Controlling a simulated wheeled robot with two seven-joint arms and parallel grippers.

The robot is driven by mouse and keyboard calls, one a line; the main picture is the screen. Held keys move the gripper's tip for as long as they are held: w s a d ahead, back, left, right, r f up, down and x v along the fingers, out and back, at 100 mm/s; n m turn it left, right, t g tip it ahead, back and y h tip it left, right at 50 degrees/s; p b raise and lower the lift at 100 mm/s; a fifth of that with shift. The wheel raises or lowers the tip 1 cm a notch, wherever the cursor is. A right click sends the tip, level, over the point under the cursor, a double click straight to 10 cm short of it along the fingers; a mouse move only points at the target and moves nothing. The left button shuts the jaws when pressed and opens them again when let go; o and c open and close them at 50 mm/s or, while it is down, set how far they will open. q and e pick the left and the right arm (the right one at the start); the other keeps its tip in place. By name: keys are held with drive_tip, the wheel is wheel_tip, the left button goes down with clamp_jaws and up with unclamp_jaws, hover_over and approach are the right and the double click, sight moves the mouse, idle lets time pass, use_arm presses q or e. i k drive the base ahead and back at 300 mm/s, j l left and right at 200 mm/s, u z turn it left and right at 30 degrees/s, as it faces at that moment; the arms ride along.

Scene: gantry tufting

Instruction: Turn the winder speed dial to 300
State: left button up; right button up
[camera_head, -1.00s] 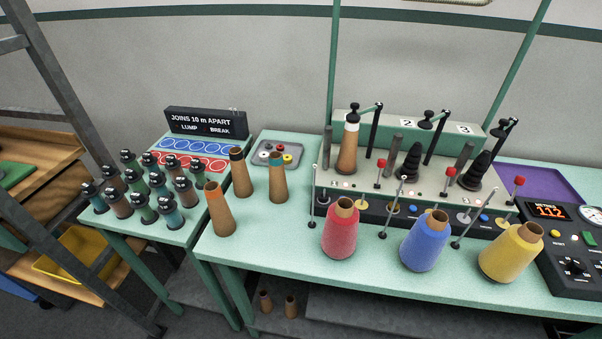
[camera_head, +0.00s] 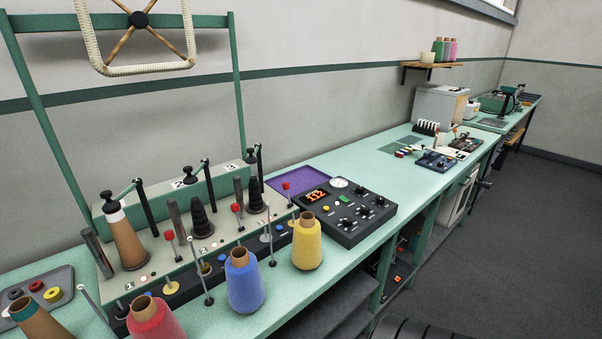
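The dark control box (camera_head: 346,213) stands on the green bench, right of the winder (camera_head: 195,235). Its red display (camera_head: 317,195) reads about 112. Several black dials sit on its face, among them one at the front (camera_head: 347,224) and one at the right (camera_head: 380,202). Their labels are too small to read, so I cannot tell which is the speed dial. A round white gauge (camera_head: 339,183) and a green button (camera_head: 344,199) are on the box's upper part. Neither of my grippers is in view.
Red (camera_head: 155,318), blue (camera_head: 244,281) and yellow (camera_head: 307,243) yarn cones stand along the bench's front, the yellow one close to the control box. A purple tray (camera_head: 298,178) lies behind the box. The bench right of the box is clear up to a smaller panel (camera_head: 437,161).

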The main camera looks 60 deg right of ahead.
sight(364, 209)
drive_tip(key=z, duration=2.1)
drive_tip(key=l, duration=0.1)
